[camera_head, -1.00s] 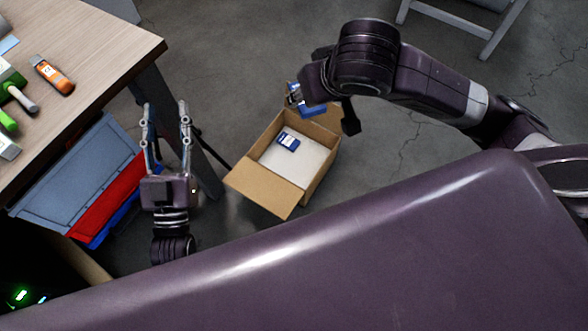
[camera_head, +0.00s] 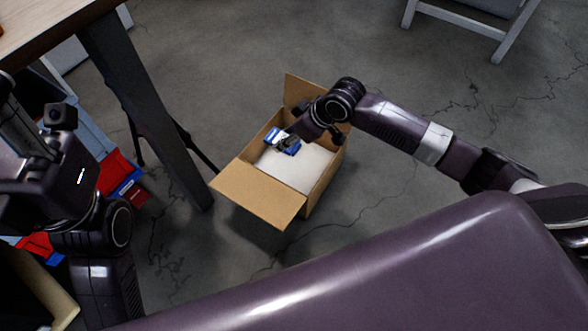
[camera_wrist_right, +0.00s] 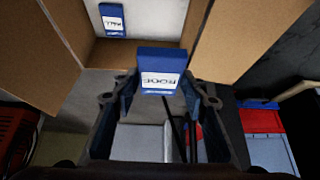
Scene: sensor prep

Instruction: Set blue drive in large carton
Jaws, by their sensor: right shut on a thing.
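My right gripper (camera_wrist_right: 160,88) is shut on a blue drive (camera_wrist_right: 161,62) with a white label, seen close up in the right wrist view. In the head view this gripper (camera_head: 297,138) is over the open large carton (camera_head: 243,190). Blue-and-white shapes show at its fingertips, but I cannot separate the held drive from the one behind. Another blue drive (camera_wrist_right: 112,20) lies on the carton's pale inside floor in the right wrist view. My left gripper (camera_head: 22,125) is at the left edge, partly cut off, and its fingers are unclear.
The carton's flaps stand open, one tall at the back and one folded out in front. A wooden table (camera_head: 40,22) with a dark leg (camera_head: 140,95) stands left of it. Red and blue bins (camera_head: 118,172) are below the table. A pale chair (camera_head: 480,25) is at the back right.

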